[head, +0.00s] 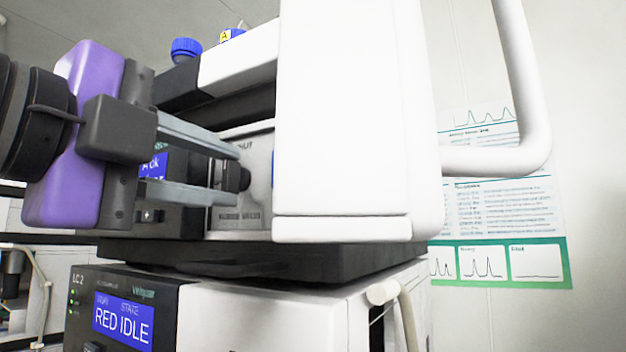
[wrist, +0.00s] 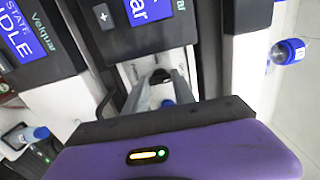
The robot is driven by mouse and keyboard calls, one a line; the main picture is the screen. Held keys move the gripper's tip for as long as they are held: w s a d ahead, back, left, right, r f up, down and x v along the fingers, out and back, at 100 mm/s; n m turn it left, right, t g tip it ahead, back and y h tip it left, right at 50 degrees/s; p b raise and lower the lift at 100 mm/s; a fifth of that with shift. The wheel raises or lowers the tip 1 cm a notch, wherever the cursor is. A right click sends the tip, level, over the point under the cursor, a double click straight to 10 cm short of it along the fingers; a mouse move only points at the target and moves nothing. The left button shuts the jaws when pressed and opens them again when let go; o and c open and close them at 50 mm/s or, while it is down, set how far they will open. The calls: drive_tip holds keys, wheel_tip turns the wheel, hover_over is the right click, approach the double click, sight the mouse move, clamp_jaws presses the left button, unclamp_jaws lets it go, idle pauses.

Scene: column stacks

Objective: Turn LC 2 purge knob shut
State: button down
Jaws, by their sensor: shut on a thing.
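A small dark knob (head: 244,179) sits on a pale metal panel (head: 258,160) on the front of the upper module. My gripper (head: 238,176), purple with two grey fingers, reaches in from the left and is shut on the knob, one finger above it and one below in the head view. In the wrist view my gripper (wrist: 160,88) has a finger on each side of the dark knob (wrist: 160,76). The knob's pointer or exact angle cannot be made out. The label "LC 2" is on the lower module (head: 150,300), whose blue screen reads "IDLE".
A large white housing (head: 345,120) stands close to the right of the knob panel. A white tube (head: 525,100) curves beyond it. Blue-capped bottles (head: 186,49) stand on top. A dark tray (head: 230,262) lies between the modules. A poster (head: 500,210) hangs on the wall.

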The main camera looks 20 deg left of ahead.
drive_tip(key=c, duration=1.3)
unclamp_jaws()
drive_tip(key=s, duration=0.2)
drive_tip(key=s+b, duration=0.1)
drive_tip(key=s, duration=0.5)
drive_tip(key=shift+a+b, duration=0.25)
drive_tip(key=shift+b, duration=0.1)
